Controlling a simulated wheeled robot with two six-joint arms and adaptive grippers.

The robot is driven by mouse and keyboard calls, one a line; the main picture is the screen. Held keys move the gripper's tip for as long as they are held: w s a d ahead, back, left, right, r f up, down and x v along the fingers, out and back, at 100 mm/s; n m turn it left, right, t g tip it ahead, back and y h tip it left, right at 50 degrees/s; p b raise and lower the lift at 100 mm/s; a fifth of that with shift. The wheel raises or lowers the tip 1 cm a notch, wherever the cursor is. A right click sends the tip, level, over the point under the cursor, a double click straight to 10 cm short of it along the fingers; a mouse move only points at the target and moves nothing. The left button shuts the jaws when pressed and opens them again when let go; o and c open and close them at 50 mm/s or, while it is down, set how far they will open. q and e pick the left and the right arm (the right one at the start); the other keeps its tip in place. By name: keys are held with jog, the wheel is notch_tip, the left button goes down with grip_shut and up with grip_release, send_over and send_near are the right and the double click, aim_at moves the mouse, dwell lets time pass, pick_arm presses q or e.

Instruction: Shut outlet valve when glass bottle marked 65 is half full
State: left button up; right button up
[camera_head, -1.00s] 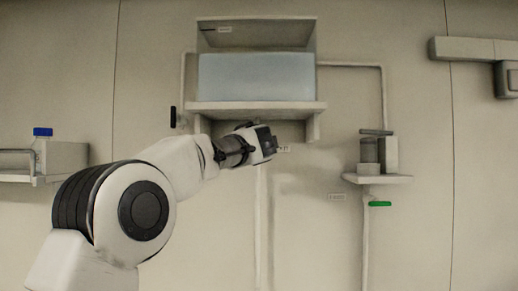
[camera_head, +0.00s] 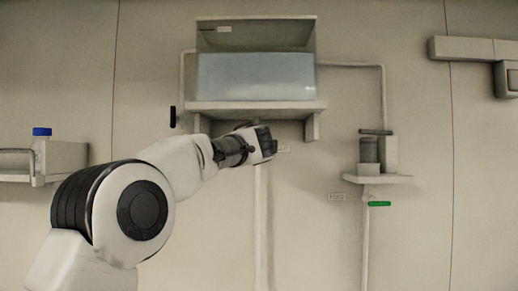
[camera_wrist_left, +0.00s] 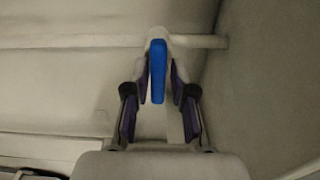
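A tank (camera_head: 255,77) with pale bluish liquid stands on a wall shelf in the head view. My left gripper (camera_head: 268,145) is just under that shelf, in front of the pipe that runs down the wall. In the left wrist view, a blue handle (camera_wrist_left: 157,72), apparently of a valve, stands between the two fingers of my left gripper (camera_wrist_left: 159,80). The fingers are open, with a small gap visible on each side of the handle. In the head view my gripper hides the valve. No bottle marked 65 can be made out. My right gripper is not in view.
A small shelf (camera_head: 392,180) at right carries a grey device (camera_head: 369,150), with a green handle (camera_head: 380,204) below it. A blue-capped item (camera_head: 42,132) is at the left ledge. A dark upright handle (camera_head: 173,117) is left of the tank.

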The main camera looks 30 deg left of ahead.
pick_arm(q)
jog(key=shift+o, duration=0.5)
jog(key=shift+w+a, duration=0.15)
jog(key=v, duration=0.7)
jog(key=shift+d+f, duration=0.15)
jog(key=shift+d, duration=0.05)
